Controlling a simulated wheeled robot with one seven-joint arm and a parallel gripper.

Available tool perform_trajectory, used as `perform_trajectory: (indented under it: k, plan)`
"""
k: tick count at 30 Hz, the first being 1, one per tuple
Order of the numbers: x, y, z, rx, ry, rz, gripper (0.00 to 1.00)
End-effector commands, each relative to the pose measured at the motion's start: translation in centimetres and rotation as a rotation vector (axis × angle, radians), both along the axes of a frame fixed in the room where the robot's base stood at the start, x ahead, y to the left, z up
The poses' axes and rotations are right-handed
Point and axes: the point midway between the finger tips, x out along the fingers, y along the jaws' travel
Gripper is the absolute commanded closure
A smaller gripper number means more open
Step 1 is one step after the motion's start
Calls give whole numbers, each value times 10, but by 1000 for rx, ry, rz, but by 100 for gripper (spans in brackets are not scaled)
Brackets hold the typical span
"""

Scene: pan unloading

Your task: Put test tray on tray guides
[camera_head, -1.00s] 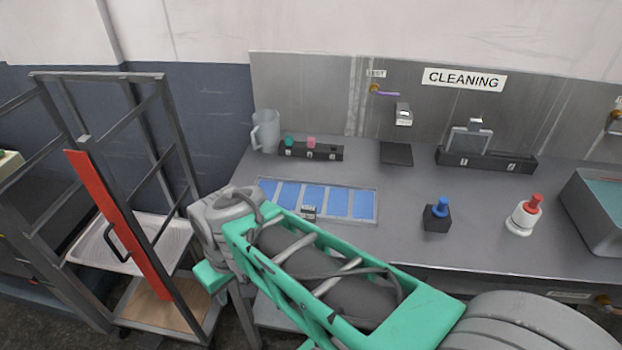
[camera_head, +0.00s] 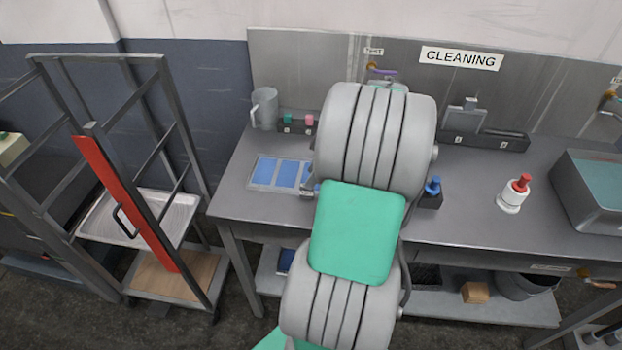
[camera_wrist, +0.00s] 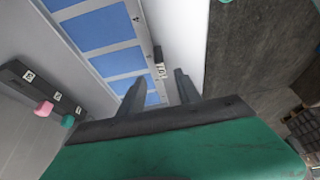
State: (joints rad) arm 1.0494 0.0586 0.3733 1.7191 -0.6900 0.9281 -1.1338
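A flat pale tray with numbered blue panels (camera_head: 253,181), seemingly the test tray, lies on the grey worktop; my arm hides its right part in the head view. The wrist view shows the tray (camera_wrist: 157,112) with a small dark tagged handle (camera_wrist: 158,57) on its near edge. My gripper (camera_wrist: 159,80) is open, its two dark fingers apart near that edge, with the handle between them in the picture. I cannot tell whether they touch it. The dark frame rack (camera_head: 100,55) on the left has side rails that may be the tray guides; it also holds a light tray (camera_head: 182,217).
A red bar (camera_head: 117,195) with a black handle crosses the rack's front. A grey jug (camera_head: 265,108) and a numbered black holder (camera_wrist: 38,92) stand behind the blue-panel tray. A red-topped bottle (camera_head: 513,195) and a grey basin (camera_head: 570,200) stand right.

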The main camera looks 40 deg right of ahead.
Motion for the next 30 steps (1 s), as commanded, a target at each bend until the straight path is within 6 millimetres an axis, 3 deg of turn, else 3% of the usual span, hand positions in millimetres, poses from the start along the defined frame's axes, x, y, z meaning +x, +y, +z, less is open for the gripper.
perform_trajectory:
  k: [9,17,30]
  plan:
    - [11,14,-46,1,3,-1,60]
    - [12,14,-52,-2,2,-4,60]
    - [12,14,-52,-2,2,-4,96]
